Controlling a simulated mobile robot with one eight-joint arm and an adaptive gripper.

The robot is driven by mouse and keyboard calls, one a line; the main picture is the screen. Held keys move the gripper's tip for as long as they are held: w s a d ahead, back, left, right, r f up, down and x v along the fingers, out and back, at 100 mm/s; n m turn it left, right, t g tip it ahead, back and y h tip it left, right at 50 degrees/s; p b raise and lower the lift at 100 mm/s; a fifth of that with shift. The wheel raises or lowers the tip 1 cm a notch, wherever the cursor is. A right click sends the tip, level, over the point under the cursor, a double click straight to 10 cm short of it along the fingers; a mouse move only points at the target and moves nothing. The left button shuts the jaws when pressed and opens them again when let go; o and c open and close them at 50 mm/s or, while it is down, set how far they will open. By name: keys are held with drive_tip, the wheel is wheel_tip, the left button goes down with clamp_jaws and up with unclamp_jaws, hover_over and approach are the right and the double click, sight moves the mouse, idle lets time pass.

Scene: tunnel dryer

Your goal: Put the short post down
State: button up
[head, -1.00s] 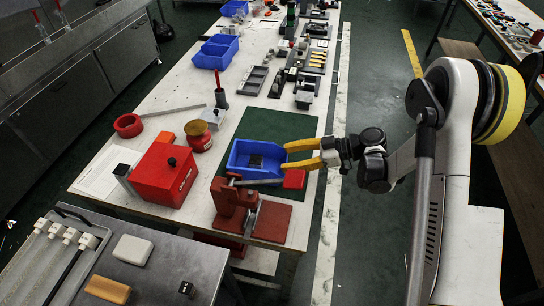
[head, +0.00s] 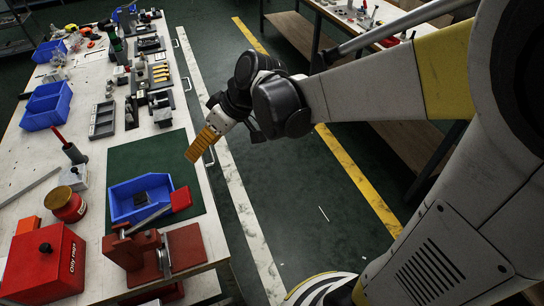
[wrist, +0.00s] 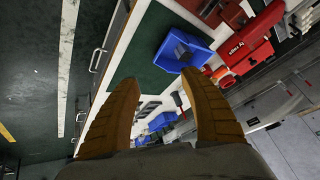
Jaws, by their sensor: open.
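My gripper (head: 200,147) hangs beside the table's right edge, off the green mat (head: 150,163). In the wrist view its two yellow fingers (wrist: 160,95) are spread apart with nothing between them. A blue bin (head: 122,207) stands on the mat's near part, below and to the left of my gripper. A small dark piece (head: 141,198) lies in the bin; it also shows in the wrist view (wrist: 183,52). I cannot tell whether this piece is the short post. No other thing shows clearly as the short post.
A red press-like fixture (head: 135,255), a red box (head: 42,262) and a round red-and-gold container (head: 67,205) stand near the bin. Blue trays (head: 46,106) and several small parts fill the table's far half. The floor right of the table (head: 290,200) is open.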

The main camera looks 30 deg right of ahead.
drive_tip(key=s+d+r+m+t+h, duration=0.3)
drive_tip(key=s+d+m+h, duration=0.3)
drive_tip(key=s+d, duration=0.5)
drive_tip(key=shift+s+d+r+m, duration=0.35)
drive_tip(key=shift+s+m, duration=0.35)
drive_tip(key=shift+s, duration=0.65)
drive_tip(key=shift+f, duration=0.1)
